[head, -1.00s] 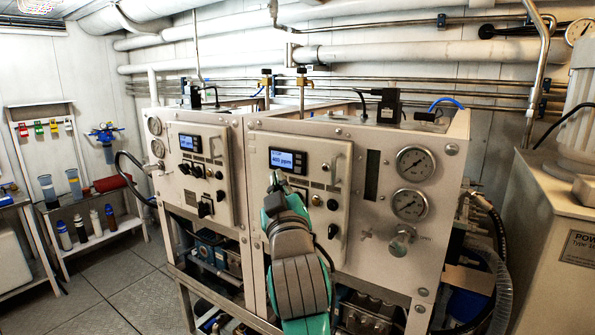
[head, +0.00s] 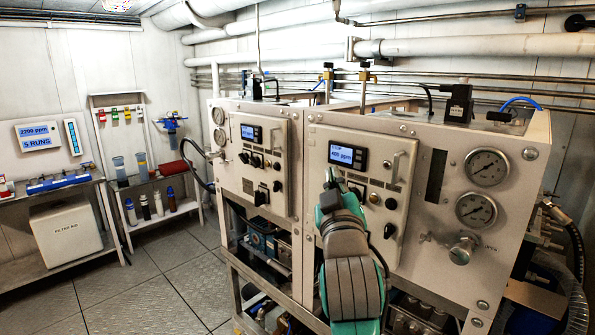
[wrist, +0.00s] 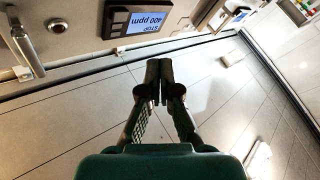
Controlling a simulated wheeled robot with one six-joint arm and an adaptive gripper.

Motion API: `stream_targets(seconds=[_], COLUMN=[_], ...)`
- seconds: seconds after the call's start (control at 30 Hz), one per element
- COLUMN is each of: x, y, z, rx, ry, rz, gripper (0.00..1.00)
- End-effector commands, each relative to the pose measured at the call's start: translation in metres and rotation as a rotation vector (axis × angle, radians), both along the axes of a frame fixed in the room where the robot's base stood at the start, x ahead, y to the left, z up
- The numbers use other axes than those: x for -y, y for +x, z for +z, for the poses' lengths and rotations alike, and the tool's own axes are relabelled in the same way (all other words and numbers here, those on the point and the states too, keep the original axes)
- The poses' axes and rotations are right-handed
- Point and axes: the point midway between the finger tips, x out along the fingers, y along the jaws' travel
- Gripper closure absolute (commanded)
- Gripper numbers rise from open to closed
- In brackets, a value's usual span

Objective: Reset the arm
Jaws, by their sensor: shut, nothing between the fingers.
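My arm's teal and grey links rise in front of the right-hand machine panel in the head view. My gripper (wrist: 160,82) shows in the wrist view with its two dark fingers together and nothing between them. In the head view the gripper (head: 329,180) is small and partly hidden behind my arm, just below the display (head: 348,155) reading 400 ppm. The same display shows upside down in the wrist view (wrist: 140,20), beyond the fingertips. I cannot tell the exact gap between the gripper and the panel.
Two machine cabinets stand side by side, with gauges (head: 487,167), knobs and a handle (head: 397,167) on the right one. Shelves with bottles (head: 144,206) and a bench with a white box (head: 65,229) stand at the left. The tiled floor (head: 150,285) between is clear.

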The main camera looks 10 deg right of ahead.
Motion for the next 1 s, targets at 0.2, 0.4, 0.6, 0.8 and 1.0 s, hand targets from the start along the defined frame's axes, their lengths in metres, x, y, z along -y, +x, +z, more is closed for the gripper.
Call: stream_targets(seconds=[0.2,0.4,0.6,0.8,1.0], x=[-0.001,-0.002,-0.001,0.000,0.001], y=[-0.006,-0.027,-0.060,-0.103,-0.154], z=[-0.053,-0.134,-0.208,-0.273,-0.329], rx=[-0.038,-0.089,-0.141,-0.193,-0.245], ry=[0.002,0.015,0.041,0.076,0.123], rz=[0.025,0.068,0.108,0.146,0.178], gripper=[1.00,1.00,1.00,1.00,1.00])
